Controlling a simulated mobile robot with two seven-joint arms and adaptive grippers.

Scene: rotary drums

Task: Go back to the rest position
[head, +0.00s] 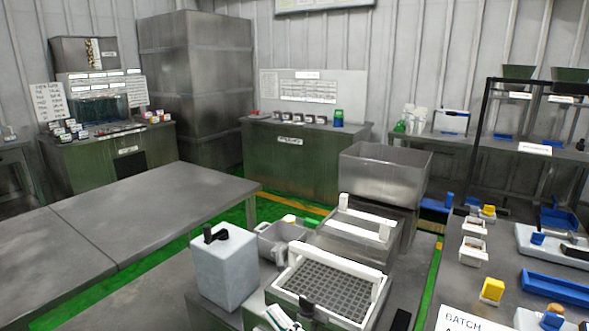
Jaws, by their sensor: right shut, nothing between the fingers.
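My right gripper (307,303) shows as a dark shape at the bottom middle, partly cut off by the picture's lower edge. It is shut and empty. It appears in front of the near rim of a white-framed tray with a dark grid (335,290); I cannot tell whether it touches the tray. My left gripper is not in view.
A pale grey box (224,268) with a black handle stands left of the tray. A grey bin (385,172) stands behind. A long bare table (150,205) is at left. The right bench holds a blue tray (556,288) and a yellow-topped container (492,290).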

